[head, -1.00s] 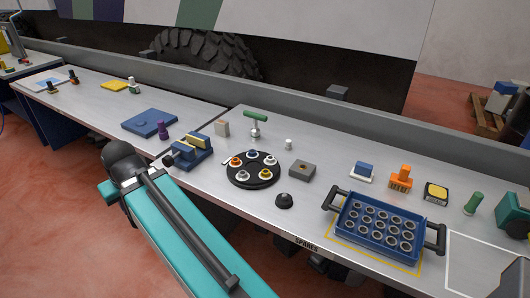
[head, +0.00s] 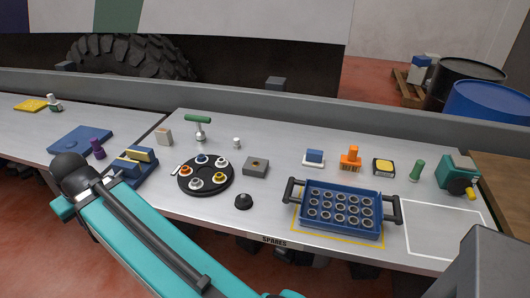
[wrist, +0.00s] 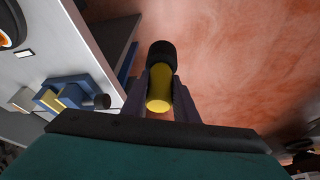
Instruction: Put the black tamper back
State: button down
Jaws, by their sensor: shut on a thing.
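In the wrist view my gripper (wrist: 160,84) is shut on a short cylindrical thing with a black end and a yellow end, which I take to be the black tamper (wrist: 162,50). The black end sticks out past the fingertips and the yellow end faces the camera. It hangs in the air with the reddish floor behind it, to the right of the bench edge. Which spot on the bench belongs to the tamper I cannot tell.
The bench holds a blue-yellow vise (head: 135,163), a round black tray (head: 207,187) with several ringed pieces, a black knob (head: 243,202), a grey block (head: 256,166) and a blue crate (head: 340,211). A white-outlined area (head: 445,231) at the right is bare.

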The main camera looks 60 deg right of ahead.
jog(key=s+d+n+y+b, duration=0.1)
jog(key=s+d+n+b, duration=0.15)
jog(key=d, duration=3.45)
jog(key=s+d+m+h+b, duration=0.1)
jog(key=s+d+m, duration=0.5)
jog(key=s+d, duration=2.1)
jog(key=shift+s+h, duration=0.7)
jog(key=shift+s, duration=0.4)
jog(key=shift+d, duration=0.1)
jog(key=w+d+f+p, duration=0.1)
jog(key=w+d+p, duration=0.2)
jog(key=w, duration=0.9)
jog(key=shift+w+d, duration=0.4)
jog(key=shift+d, duration=0.15)
jog(key=shift+f, duration=0.1)
